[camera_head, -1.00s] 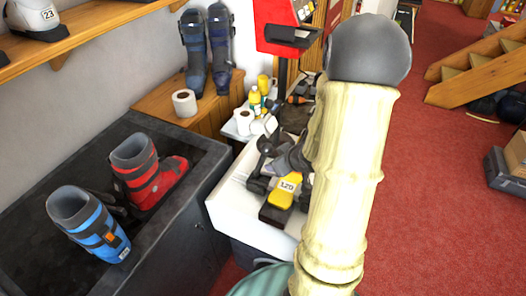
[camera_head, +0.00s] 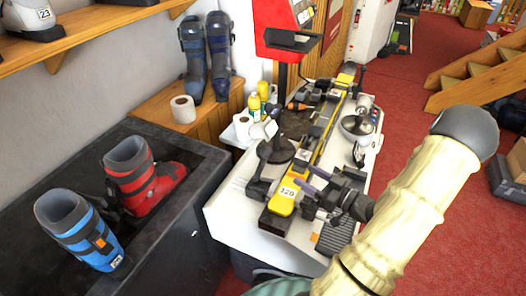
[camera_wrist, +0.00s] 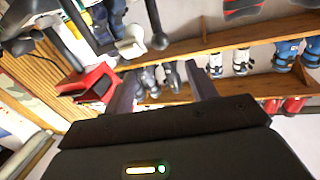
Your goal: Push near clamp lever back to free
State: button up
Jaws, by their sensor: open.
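A yellow-and-black ski (camera_head: 281,202) marked 120 lies along the white bench. The near clamp (camera_head: 258,188) stands beside its near end. I see no clear contact.
A far lever (camera_head: 362,71) stands at the bench's far end. A silver round object (camera_head: 357,124) sits on the bench's right side. Paper rolls and a yellow bottle (camera_head: 254,103) stand behind the near lever. Red (camera_head: 145,180) and blue (camera_head: 76,230) boots are at left.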

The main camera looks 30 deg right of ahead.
aim_at(269, 154)
jog(key=p+x, duration=0.4)
jog(key=x, duration=1.3)
jog(key=shift+w+a+p, duration=0.15)
jog(key=shift+a+p, duration=0.05)
jog(key=shift+p, duration=0.15)
grip_shut()
